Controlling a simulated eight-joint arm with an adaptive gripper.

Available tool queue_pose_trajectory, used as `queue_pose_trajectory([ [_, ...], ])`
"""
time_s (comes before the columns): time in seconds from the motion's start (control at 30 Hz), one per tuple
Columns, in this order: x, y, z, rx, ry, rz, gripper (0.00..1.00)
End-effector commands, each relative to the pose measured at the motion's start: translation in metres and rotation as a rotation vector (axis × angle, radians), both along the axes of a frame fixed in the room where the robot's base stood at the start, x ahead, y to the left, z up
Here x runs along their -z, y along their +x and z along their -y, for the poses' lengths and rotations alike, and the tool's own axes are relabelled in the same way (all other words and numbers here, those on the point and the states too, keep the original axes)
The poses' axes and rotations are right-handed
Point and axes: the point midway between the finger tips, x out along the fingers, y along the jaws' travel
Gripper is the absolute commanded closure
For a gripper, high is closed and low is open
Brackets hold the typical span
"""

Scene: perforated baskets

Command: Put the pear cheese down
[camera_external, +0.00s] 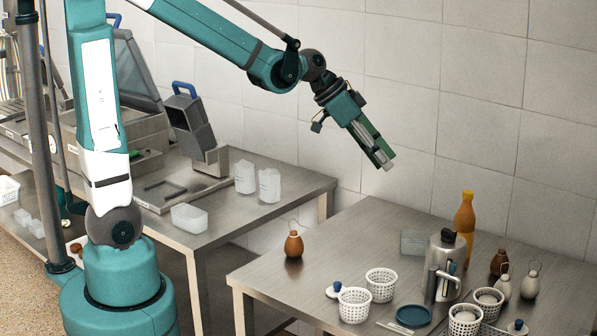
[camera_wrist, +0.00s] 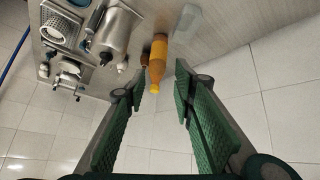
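My gripper (camera_external: 386,163) is raised high above the back of the right table, tilted downward. In the wrist view its two green ribbed fingers (camera_wrist: 160,85) stand wide apart with nothing between them. Several pear-shaped cheeses with string loops stand on the table. An orange-brown one (camera_external: 293,245) is alone at the left. A dark brown one (camera_external: 499,263) and two pale ones, (camera_external: 502,288) and (camera_external: 530,285), stand at the right. I cannot tell which one the task means. None touches my gripper.
White perforated baskets (camera_external: 354,290) stand near the front edge. A steel jug (camera_external: 442,268), an orange bottle (camera_external: 464,215) and a clear container (camera_external: 416,243) stand mid-table. The bottle also shows in the wrist view (camera_wrist: 158,60). The table's left-middle is clear.

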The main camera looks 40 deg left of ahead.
Motion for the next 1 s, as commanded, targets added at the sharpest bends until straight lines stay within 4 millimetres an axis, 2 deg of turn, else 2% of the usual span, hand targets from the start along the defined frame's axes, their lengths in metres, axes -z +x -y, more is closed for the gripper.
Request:
queue_pose_trajectory([
  [0.03,0.004,0.005,0.012,0.023,-0.006,0.002,0.74],
  [0.47,0.040,0.033,0.108,0.242,-0.057,0.040,0.74],
  [1.0,0.101,0.045,0.230,0.506,-0.139,0.103,0.74],
])
